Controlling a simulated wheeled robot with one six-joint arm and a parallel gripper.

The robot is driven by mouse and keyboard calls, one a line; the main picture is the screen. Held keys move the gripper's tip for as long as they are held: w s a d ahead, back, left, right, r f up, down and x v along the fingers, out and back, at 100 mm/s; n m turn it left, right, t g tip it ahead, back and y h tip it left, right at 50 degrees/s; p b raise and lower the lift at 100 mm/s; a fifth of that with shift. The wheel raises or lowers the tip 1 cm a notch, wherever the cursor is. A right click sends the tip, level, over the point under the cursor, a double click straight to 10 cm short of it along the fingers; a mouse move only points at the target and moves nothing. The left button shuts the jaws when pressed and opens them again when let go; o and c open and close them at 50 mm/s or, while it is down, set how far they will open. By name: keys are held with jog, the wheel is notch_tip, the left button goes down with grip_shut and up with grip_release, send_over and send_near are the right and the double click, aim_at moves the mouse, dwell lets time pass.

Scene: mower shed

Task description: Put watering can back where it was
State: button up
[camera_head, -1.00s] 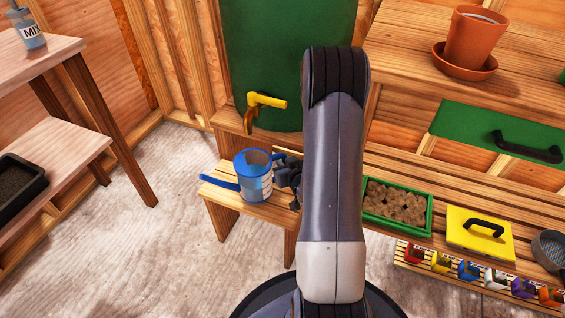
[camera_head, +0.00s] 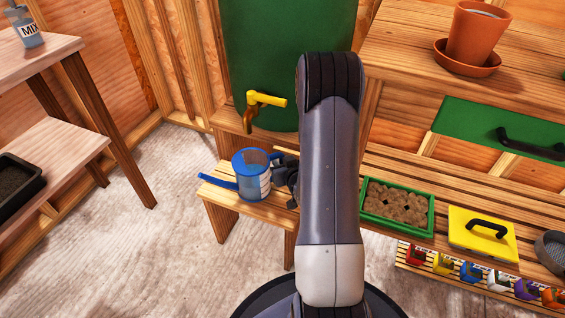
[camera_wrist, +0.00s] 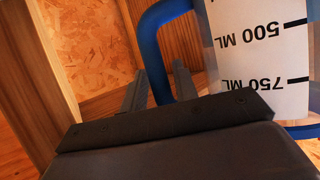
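The watering can (camera_head: 250,178) is a clear measuring vessel with a blue rim, blue spout and blue handle. It is upright at the low wooden step (camera_head: 272,213); I cannot tell whether its base touches the wood. Its spout points left and its handle faces right, toward my gripper (camera_head: 287,175). In the wrist view, my gripper's two fingers (camera_wrist: 158,82) are on either side of the blue handle (camera_wrist: 153,62), close against it. The can's wall (camera_wrist: 262,55) with its 500 and 750 ML marks is just right of them. My arm hides part of the step.
A green tank (camera_head: 275,60) with a yellow tap (camera_head: 263,99) stands behind the can. A green tray of brown pots (camera_head: 397,207) and a yellow lid (camera_head: 482,233) lie on the slatted shelf at right. A table (camera_head: 50,60) stands left, with free floor between.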

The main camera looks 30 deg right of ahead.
jog(key=shift+o, duration=1.1)
jog(key=shift+r, duration=0.1)
jog(key=shift+s+r+p, duration=0.15)
jog(key=shift+s+p, duration=0.05)
jog(key=shift+p, duration=0.1)
jog(key=p+v, duration=0.2)
jog(key=v, duration=0.9)
jog(key=shift+s, duration=0.25)
jog(key=shift+a+r, duration=0.1)
